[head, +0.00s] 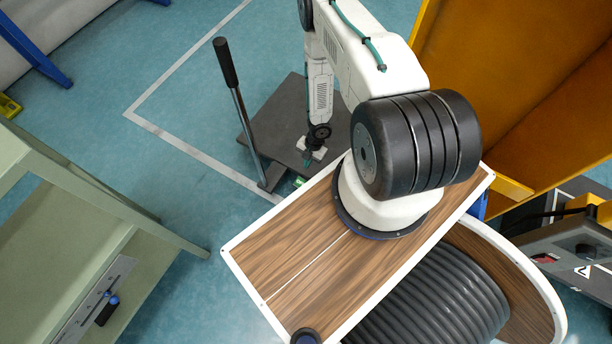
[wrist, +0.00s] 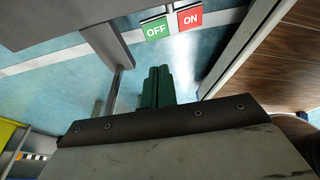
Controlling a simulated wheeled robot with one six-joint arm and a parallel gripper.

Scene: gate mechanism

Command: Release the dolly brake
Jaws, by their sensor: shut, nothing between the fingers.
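The dolly (head: 276,122) is a dark flat platform on the floor beyond my base. A long lever with a black grip (head: 226,62) and a grey shaft (head: 247,125) rises at its left front corner, leaning left. My gripper (head: 306,164) points down at the dolly's near edge, to the right of the lever and apart from its grip. In the wrist view its green fingers (wrist: 157,87) are together and empty. A green OFF label (wrist: 155,29) and a red ON label (wrist: 189,17) sit just beyond them. A grey bar (wrist: 115,88) stands left of the fingers; I cannot tell its part.
A pale green shelf unit (head: 60,220) with a blue-knobbed slider (head: 113,300) stands at the left. An orange panel (head: 510,75) rises close on the right, with a grey machine (head: 575,255) below. Open blue floor (head: 170,110) lies left of the lever.

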